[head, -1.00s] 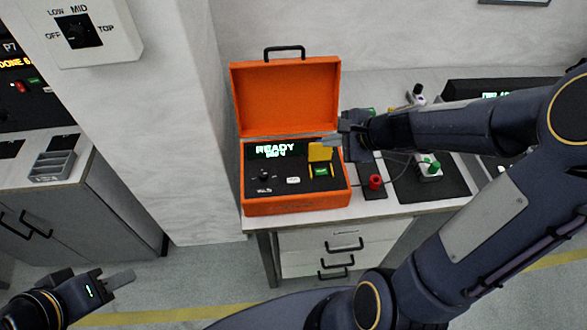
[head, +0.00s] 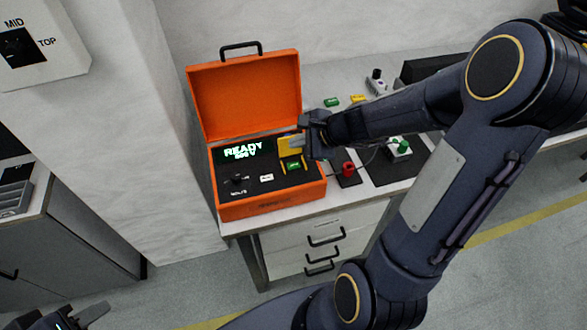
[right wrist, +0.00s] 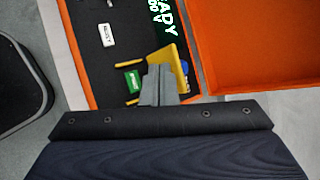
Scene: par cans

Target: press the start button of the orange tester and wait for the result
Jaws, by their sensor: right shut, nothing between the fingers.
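The orange tester (head: 270,204) stands on the bench with its lid open. Its display (head: 240,150) reads READY, with a smaller line below that is hard to read. The green start button (head: 294,166) sits at the panel's right, with a raised yellow guard (head: 290,146) behind it; the green button (right wrist: 133,80) is uncovered in the right wrist view. My right gripper (head: 298,143) is shut and empty, its fingertips at the yellow guard (right wrist: 172,55); I cannot tell whether they touch. My left gripper (head: 92,314) is low at the left, partly cut off, away from the tester.
A small white button (head: 267,178) and a black knob (head: 237,180) are on the panel. A red post (head: 348,169) and a green-topped device (head: 400,147) stand on the bench right of the tester. A wall column (head: 105,120) rises at the left.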

